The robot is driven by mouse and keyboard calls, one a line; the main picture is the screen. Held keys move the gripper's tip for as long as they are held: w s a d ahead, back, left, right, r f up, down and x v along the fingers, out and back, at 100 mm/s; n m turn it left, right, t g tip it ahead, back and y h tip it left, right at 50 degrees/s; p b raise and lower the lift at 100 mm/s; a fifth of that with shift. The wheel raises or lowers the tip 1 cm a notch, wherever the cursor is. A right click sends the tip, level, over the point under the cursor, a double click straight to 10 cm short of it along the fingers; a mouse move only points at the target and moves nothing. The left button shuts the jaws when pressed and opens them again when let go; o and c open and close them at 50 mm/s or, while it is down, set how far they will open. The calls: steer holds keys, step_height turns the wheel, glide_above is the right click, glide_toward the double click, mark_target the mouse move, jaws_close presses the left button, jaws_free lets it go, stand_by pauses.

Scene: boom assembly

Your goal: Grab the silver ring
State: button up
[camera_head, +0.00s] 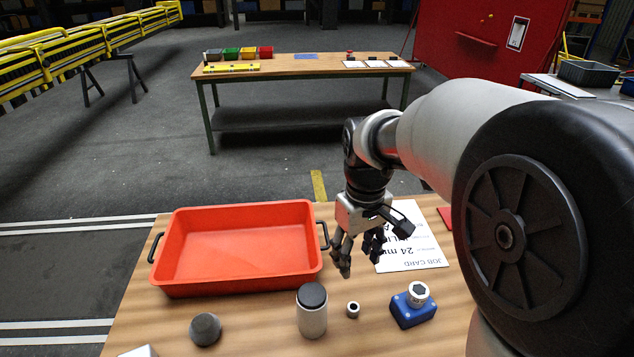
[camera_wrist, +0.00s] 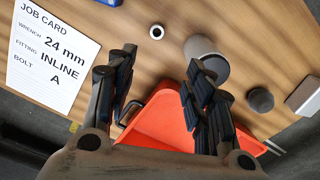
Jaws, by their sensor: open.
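The small silver ring (camera_head: 352,309) lies on the wooden table, between the grey canister and the blue block. It also shows in the wrist view (camera_wrist: 157,32), near the top middle, with a dark hole. My gripper (camera_head: 358,264) is open and empty, pointing down above the table, behind the ring in the head view. In the wrist view its fingers (camera_wrist: 160,66) stand apart, with the ring beyond the fingertips and not touching them.
A grey canister with a dark lid (camera_head: 312,312) stands close left of the ring. A blue block with a silver fitting (camera_head: 413,309) sits to its right. An orange tray (camera_head: 237,288) is behind left, a job card (camera_head: 428,262) behind right. A dark grey knob (camera_head: 205,329) is front left.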

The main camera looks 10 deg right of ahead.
steer(key=b, duration=0.3)
glide_above(353, 306)
steer(key=f, duration=1.3)
steer(key=shift+w+a, duration=0.2)
steer(key=shift+s+d+f+b, duration=0.15)
steer(key=shift+f+b, duration=0.25)
steer(key=shift+f, duration=0.95)
steer(key=shift+s+d+f+b, duration=0.1)
steer(key=shift+f+b, duration=0.3)
steer(key=shift+f, duration=0.95)
steer(key=shift+r, duration=0.1)
jaws_close()
